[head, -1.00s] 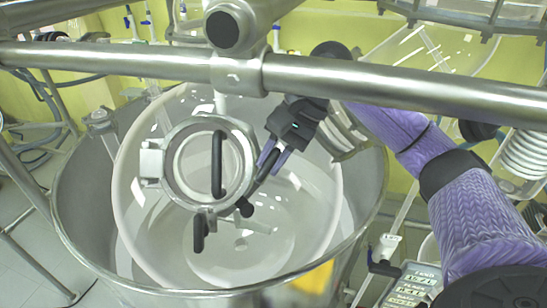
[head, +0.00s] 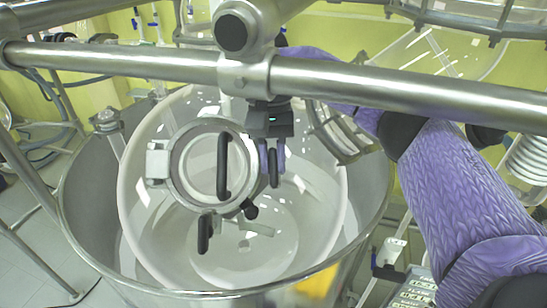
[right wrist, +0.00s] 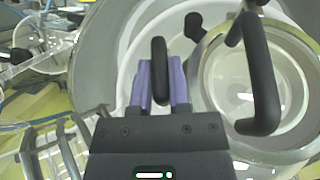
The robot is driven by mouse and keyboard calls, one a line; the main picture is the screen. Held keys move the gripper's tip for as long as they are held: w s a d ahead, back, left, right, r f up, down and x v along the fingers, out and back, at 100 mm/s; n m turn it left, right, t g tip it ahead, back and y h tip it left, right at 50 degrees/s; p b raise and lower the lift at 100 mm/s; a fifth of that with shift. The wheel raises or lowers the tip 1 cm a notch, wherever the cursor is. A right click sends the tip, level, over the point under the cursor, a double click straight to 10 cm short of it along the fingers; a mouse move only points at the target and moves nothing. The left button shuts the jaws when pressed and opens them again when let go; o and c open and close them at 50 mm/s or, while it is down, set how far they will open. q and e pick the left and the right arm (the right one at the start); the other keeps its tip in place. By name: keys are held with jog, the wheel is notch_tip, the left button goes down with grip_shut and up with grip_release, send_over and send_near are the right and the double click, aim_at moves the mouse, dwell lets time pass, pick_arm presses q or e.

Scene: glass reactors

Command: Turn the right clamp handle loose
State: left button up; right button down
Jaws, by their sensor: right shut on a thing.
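The right clamp handle (head: 273,168) is a black lever at the right side of the round glass port (head: 202,168). It stands nearly upright in the head view. My right gripper (head: 272,158), with purple fingers, reaches down over it from above and is shut on it. In the right wrist view the black handle (right wrist: 159,72) sits between the two fingers (right wrist: 160,92). A second black clamp handle (head: 204,232) hangs at the port's lower edge. A black curved grip (head: 223,165) stands in front of the port's glass. My left gripper is out of view.
A thick steel rail (head: 400,85) crosses in front of my right arm, with a clamp block (head: 243,76) close above the gripper. The large glass vessel (head: 318,205) sits inside a steel pot (head: 82,215). A wire rack (right wrist: 60,155) shows beside the gripper.

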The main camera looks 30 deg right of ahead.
jog(key=shift+r, duration=0.1)
dwell(0.3)
jog(key=c, duration=0.6)
grip_release()
